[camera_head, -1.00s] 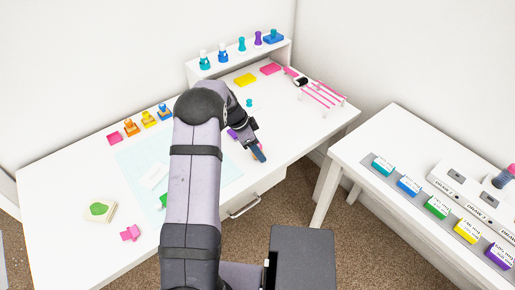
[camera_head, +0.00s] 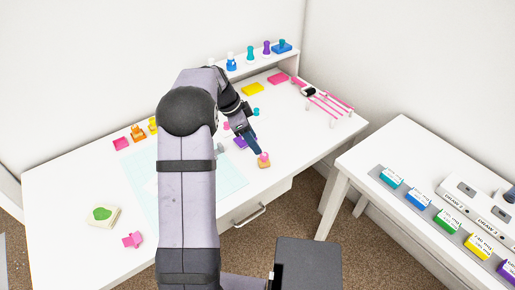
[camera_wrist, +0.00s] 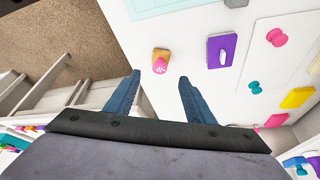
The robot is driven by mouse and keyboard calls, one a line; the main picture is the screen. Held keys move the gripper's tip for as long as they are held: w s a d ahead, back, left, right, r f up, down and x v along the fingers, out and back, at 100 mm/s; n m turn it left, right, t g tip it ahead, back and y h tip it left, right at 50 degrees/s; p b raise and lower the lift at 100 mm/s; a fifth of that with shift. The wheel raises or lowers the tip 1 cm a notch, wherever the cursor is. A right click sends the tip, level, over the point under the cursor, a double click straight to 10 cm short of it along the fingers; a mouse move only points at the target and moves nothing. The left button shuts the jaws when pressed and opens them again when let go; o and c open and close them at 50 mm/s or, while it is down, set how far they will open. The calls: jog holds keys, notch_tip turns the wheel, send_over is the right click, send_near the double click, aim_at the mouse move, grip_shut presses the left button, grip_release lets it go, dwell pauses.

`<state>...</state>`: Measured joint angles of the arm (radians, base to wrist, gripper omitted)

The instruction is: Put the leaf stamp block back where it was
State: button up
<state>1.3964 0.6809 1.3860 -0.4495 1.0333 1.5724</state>
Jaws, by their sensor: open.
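A small block with a wood-coloured base and a pink top with a white mark (camera_wrist: 160,61) stands near the table's front edge; it also shows in the head view (camera_head: 263,160). I cannot make out whether its mark is a leaf. My gripper (camera_wrist: 158,78) is open and empty, with its two blue fingers apart and pointing toward this block without touching it. In the head view my gripper (camera_head: 254,148) is just behind and left of the block. A cream block with a green leaf-like shape (camera_head: 103,214) lies at the table's left.
A purple pad (camera_wrist: 221,50) lies close to the right of the wood-based block in the wrist view. Yellow (camera_head: 252,89) and pink (camera_head: 278,78) pads lie farther back. A raised shelf (camera_head: 262,66) holds several stamps. A side table (camera_head: 385,150) stands at right.

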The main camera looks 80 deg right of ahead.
jog(key=w+a+r+n+t, duration=0.1)
jog(key=w+a+n, duration=0.25)
jog(key=w, duration=0.35)
jog(key=w+a+r+n, duration=0.1)
jog(key=w+a+n, duration=0.25)
jog(key=w, duration=0.45)
jog(key=w+a+n+t, duration=0.2)
jog(key=w+a+n, duration=0.75)
jog(key=a, duration=0.75)
jog(key=w+a+f+n, duration=0.15)
jog(key=a+n, duration=0.25)
jog(key=a, duration=0.4)
jog(key=w+a+f+n, duration=0.1)
jog(key=w+a+n, duration=0.15)
jog(key=a, duration=0.65)
jog(key=s+a+f+n, duration=0.1)
jog(key=s+a+n, duration=0.2)
jog(key=a+n, duration=0.1)
jog(key=s+a+n+t+y, duration=0.1)
jog(key=s+a+n, duration=0.2)
jog(key=a, duration=0.4)
jog(key=shift+s+a+f+n+y, duration=0.15)
jog(key=shift+a+f+n+y, duration=0.2)
jog(key=shift+n, duration=0.35)
